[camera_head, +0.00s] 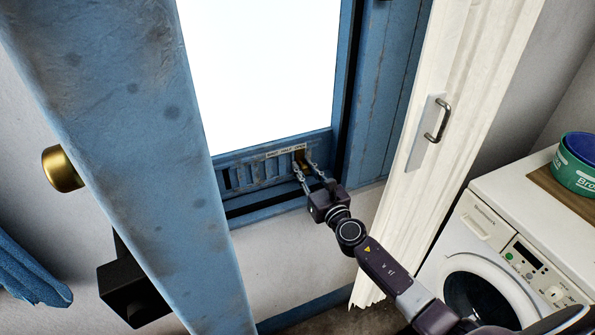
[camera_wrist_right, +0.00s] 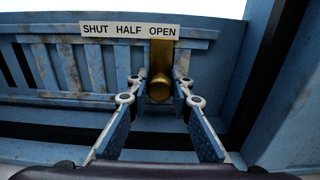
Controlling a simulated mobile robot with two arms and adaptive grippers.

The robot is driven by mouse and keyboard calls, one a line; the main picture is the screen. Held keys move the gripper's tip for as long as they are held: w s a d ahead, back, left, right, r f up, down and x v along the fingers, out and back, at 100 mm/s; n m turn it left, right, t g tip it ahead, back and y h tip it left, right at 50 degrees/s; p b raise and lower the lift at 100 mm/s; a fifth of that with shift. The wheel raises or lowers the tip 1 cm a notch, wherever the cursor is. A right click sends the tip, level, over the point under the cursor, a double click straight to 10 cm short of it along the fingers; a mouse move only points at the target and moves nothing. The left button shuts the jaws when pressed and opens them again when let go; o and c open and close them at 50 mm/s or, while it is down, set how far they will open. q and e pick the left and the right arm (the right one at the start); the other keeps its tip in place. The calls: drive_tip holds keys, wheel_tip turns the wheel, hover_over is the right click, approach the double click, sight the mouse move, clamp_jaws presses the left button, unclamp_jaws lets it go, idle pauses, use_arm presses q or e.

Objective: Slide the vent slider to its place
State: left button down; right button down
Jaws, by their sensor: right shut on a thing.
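The vent slider is a brass tab with a round knob (camera_wrist_right: 160,86). It sits at the right end of a blue slatted vent (camera_head: 254,174) low in the window frame. A white label (camera_wrist_right: 129,30) reading SHUT HALF OPEN runs above the vent, and the slider stands under or just right of the word OPEN. My right gripper (camera_head: 306,170) reaches up to the vent from below. In the right wrist view its fingers (camera_wrist_right: 160,88) are shut on the knob, one on each side. My left gripper does not show clearly in the head view.
A blue door edge (camera_head: 150,160) with a brass doorknob (camera_head: 62,168) stands close on the left. A white folding door (camera_head: 445,110) with a metal handle is right of the window. A washing machine (camera_head: 500,240) stands farther right, with a green-and-blue tub (camera_head: 577,170) on top.

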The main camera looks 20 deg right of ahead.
drive_tip(key=shift+d, duration=0.25)
drive_tip(key=c, duration=2)
unclamp_jaws()
drive_tip(key=shift+d, duration=0.1)
drive_tip(key=shift+c, duration=0.2)
drive_tip(key=o, duration=0.3)
drive_tip(key=shift+s+d, duration=0.1)
drive_tip(key=shift+d, duration=0.05)
drive_tip(key=shift+s+a+f, duration=0.1)
drive_tip(key=shift+s+a, duration=0.1)
drive_tip(key=shift+s, duration=0.1)
drive_tip(key=s, duration=1.1)
drive_tip(key=shift+s+d, duration=0.2)
drive_tip(key=shift+d, duration=0.2)
